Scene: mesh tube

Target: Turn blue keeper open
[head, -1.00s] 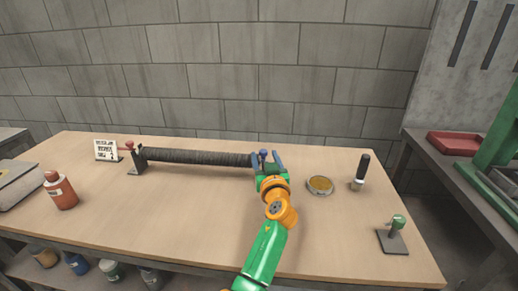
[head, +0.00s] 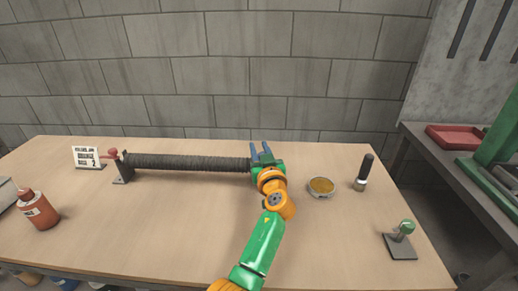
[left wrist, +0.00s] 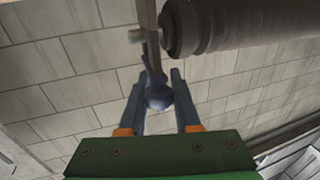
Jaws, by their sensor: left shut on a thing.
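The dark ribbed tube (head: 190,163) lies level across the back of the table. My left gripper (head: 262,148) is at its right end, with the fingers pointing towards the wall. In the left wrist view the blue keeper (left wrist: 158,95), a rounded blue-grey knob on a thin arm, sits between the fingers of my left gripper (left wrist: 160,77), which is shut on it. The tube's end (left wrist: 178,28) shows just beyond. In the head view the blue keeper is hidden by my gripper. A red keeper (head: 113,152) is on the stand at the left end. My right gripper is out of view.
A round dish (head: 321,187) and a dark-handled tool (head: 364,172) stand right of my left arm. A green-knobbed stand (head: 402,240) is at the front right. A red-brown bottle (head: 38,210) and a printed sign (head: 87,156) are at left. The front middle is clear.

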